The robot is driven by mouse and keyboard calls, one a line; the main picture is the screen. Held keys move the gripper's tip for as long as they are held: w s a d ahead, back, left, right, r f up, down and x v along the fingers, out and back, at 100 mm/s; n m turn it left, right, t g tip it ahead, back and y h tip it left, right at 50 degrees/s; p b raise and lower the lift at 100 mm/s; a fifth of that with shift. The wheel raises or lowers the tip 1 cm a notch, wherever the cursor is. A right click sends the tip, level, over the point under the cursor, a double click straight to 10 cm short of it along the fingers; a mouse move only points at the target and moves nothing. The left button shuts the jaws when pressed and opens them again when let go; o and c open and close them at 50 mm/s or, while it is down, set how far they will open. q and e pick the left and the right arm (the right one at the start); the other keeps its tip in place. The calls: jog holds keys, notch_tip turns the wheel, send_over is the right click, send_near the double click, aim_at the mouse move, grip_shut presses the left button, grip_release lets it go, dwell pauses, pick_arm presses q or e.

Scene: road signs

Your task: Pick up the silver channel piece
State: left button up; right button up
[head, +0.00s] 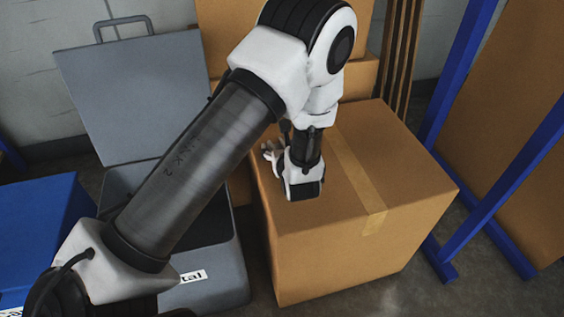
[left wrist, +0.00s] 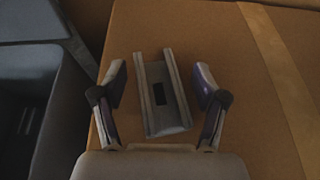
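The silver channel piece (left wrist: 162,100) shows in the left wrist view, lying on the cardboard box near its left edge. It is a short grey length with raised side walls and a dark rectangular mark in its middle. My left gripper (left wrist: 160,68) is open, with one finger on each side of the piece and a visible gap on both sides. In the head view my left gripper (head: 272,154) is low over the left part of the box top; the arm hides most of it, and I cannot make out the piece there. My right gripper is not in view.
The cardboard box (head: 395,170) has a tape strip and a mostly clear top. An open grey case (head: 225,265) stands left of it, its lid (head: 130,95) raised. A blue box (head: 35,215) is far left. Blue posts (head: 458,75) stand right; more cardboard is behind.

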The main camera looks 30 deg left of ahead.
pick_arm(q)
jog(key=shift+w+a, duration=0.1)
jog(key=shift+a, duration=0.05)
jog(key=c, duration=1.3)
jog(key=shift+o, duration=0.2)
jog(key=shift+r, duration=0.1)
